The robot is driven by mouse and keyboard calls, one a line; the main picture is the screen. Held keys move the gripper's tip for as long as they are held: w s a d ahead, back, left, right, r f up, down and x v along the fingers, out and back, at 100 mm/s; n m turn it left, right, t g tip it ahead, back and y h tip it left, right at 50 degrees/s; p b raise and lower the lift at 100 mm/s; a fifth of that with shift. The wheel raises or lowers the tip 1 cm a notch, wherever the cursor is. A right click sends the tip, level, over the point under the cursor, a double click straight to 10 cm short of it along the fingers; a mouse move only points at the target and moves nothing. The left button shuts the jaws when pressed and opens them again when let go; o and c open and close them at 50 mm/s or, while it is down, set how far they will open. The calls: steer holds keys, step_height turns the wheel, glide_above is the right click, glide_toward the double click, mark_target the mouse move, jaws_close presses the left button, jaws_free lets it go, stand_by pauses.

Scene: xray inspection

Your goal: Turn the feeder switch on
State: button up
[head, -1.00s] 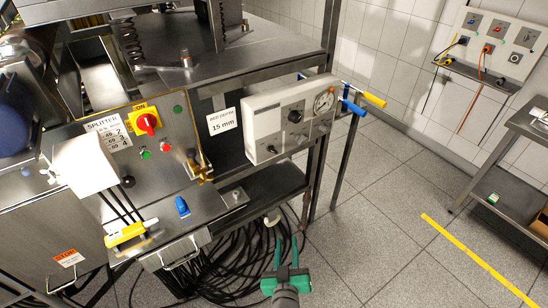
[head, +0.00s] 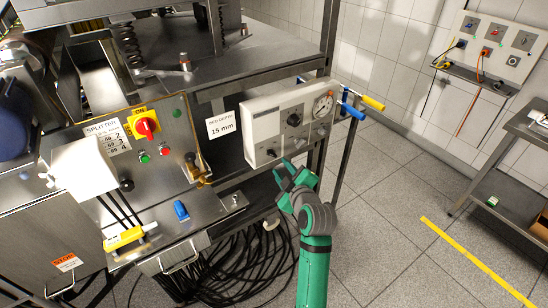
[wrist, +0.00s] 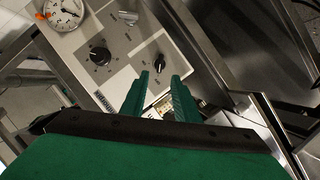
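A grey control box (head: 262,128) with a round gauge (head: 322,105) and black knobs is mounted on the machine frame. A large black knob (head: 294,119) is in its middle, and it also shows in the wrist view (wrist: 100,56). A smaller black knob (wrist: 160,64) with a pale pointer line shows just beyond my fingertips. I cannot read which knob is the feeder switch. My gripper (wrist: 158,80) is open and empty, its green fingers apart, below and in front of the box. It also shows in the head view (head: 288,170), apparently not touching a knob.
Left of the box is a splitter panel (head: 172,165) with a red rotary switch (head: 146,126) on a yellow plate marked ON. Black cables (head: 235,262) hang below. Blue and yellow handles (head: 352,110) stick out at the box's right.

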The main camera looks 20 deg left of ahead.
mark_target(273, 156)
steer(key=x, duration=1)
jaws_close()
